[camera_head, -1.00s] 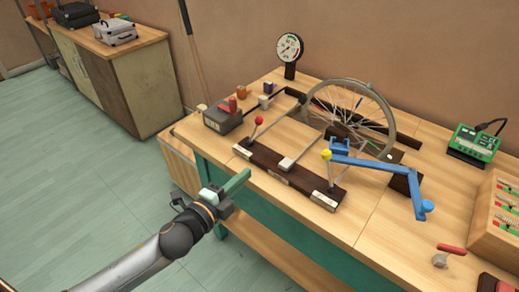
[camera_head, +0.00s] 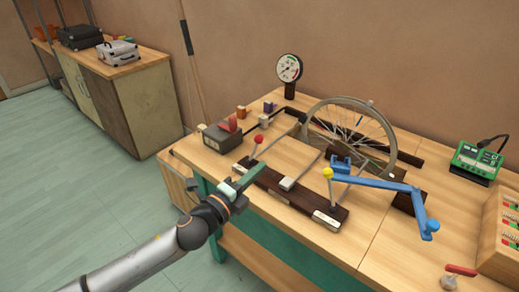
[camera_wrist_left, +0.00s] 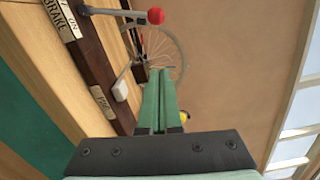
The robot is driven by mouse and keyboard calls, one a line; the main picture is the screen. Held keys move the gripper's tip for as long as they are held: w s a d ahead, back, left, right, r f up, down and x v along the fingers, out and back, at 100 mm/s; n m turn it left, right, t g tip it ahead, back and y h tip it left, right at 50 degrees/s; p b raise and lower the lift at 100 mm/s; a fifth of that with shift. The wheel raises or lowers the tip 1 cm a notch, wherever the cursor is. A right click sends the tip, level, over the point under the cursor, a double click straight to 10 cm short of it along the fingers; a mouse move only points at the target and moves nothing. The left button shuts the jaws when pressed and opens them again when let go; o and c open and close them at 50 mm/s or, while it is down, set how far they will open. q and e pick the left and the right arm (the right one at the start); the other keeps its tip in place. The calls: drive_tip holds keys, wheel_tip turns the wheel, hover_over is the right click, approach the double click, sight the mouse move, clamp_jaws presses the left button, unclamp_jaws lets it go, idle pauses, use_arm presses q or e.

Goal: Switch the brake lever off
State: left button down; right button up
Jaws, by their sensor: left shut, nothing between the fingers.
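The brake lever (camera_head: 254,150) has a red knob and stands at the left end of a dark bar (camera_head: 290,200) on the bench. In the left wrist view its red knob (camera_wrist_left: 155,16) and grey shaft show at the top, beside a white plate reading BRAKE (camera_wrist_left: 65,18). My left gripper (camera_head: 262,167), with green fingers, is shut and empty. It is just in front of the lever, over the bar's left end; whether it touches the lever I cannot tell. In the left wrist view the closed fingers (camera_wrist_left: 161,85) point towards the wheel, below the knob. My right gripper is out of view.
A yellow-knobbed lever (camera_head: 328,174) and a blue arm (camera_head: 385,182) stand to the right. A spoked wheel (camera_head: 392,130) and a dial gauge (camera_head: 289,68) are behind. A grey box (camera_head: 222,137) stands left of the lever. A green meter (camera_head: 477,160) sits far right.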

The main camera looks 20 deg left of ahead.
sight(254, 150)
use_arm(q)
drive_tip(key=x, duration=0.4)
drive_tip(key=shift+w+d, duration=0.1)
drive_tip(key=shift+w, duration=0.3)
drive_tip(key=a, duration=0.1)
drive_tip(key=w+a, duration=0.2)
drive_tip(key=shift+w+a+r, duration=0.15)
drive_tip(key=shift+w+r, duration=0.05)
drive_tip(key=shift+r, duration=0.1)
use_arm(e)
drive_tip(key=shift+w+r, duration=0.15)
use_arm(q)
drive_tip(key=shift+r, duration=0.15)
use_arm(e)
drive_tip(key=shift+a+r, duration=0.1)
